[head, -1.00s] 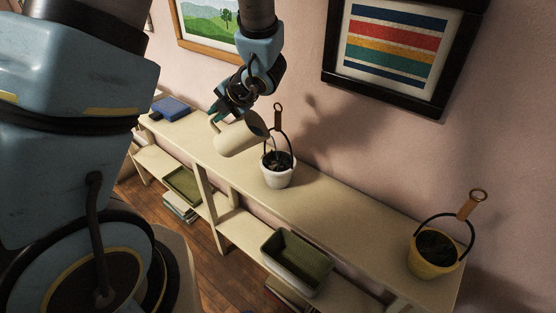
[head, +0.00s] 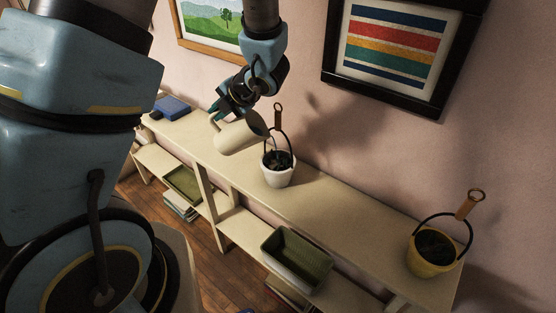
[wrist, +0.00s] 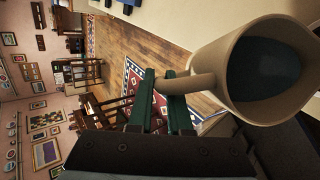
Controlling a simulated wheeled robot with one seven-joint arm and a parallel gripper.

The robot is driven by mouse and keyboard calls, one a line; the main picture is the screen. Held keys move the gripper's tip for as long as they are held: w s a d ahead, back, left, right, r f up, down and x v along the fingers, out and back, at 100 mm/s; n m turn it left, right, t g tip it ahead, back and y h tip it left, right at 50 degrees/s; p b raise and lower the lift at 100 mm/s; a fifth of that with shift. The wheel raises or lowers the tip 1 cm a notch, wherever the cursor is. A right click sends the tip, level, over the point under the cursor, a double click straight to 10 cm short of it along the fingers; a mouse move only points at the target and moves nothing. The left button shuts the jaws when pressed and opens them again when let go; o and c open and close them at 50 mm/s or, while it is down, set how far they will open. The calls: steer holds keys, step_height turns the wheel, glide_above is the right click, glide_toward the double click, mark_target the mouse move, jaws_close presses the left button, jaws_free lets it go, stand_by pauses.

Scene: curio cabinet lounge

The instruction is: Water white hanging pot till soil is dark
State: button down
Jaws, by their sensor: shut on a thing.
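A cream pitcher (head: 240,135) is tipped toward the right, its mouth beside and above the white pot (head: 279,178) on the shelf top. My gripper (head: 218,115) is shut on the pitcher's handle. In the wrist view, my gripper's green fingers (wrist: 164,84) have the handle between them, and the pitcher (wrist: 225,70) shows a dark blue-grey inside. The white pot stands upright, with a black hanging loop and tan grip above it. Its soil (head: 280,161) looks dark, with small leaves partly covering it. I cannot tell clearly whether water is falling.
A yellow pot (head: 432,265) with a similar loop stands at the right end of the shelf (head: 345,220). A blue box (head: 172,107) lies at the far left. Green-lined trays (head: 297,262) sit on the lower shelf. Framed pictures (head: 392,48) hang behind. The top between the pots is clear.

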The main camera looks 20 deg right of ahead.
steer(key=shift+s+d+r+t+y+p, duration=0.1)
steer(key=shift+d+r+t+y+p, duration=0.2)
steer(key=shift+p, duration=0.4)
steer(key=shift+s+r+y+p, duration=0.1)
steer(key=shift+r+p, duration=0.3)
steer(key=shift+p, duration=0.3)
stand_by(2.6)
stand_by(0.8)
steer(key=f, duration=0.1)
steer(key=a+f+h+b, duration=0.1)
steer(key=w+f+g+b, duration=0.1)
steer(key=shift+a+h, duration=0.15)
steer(key=shift+h, duration=0.25)
steer(key=shift+s, duration=0.1)
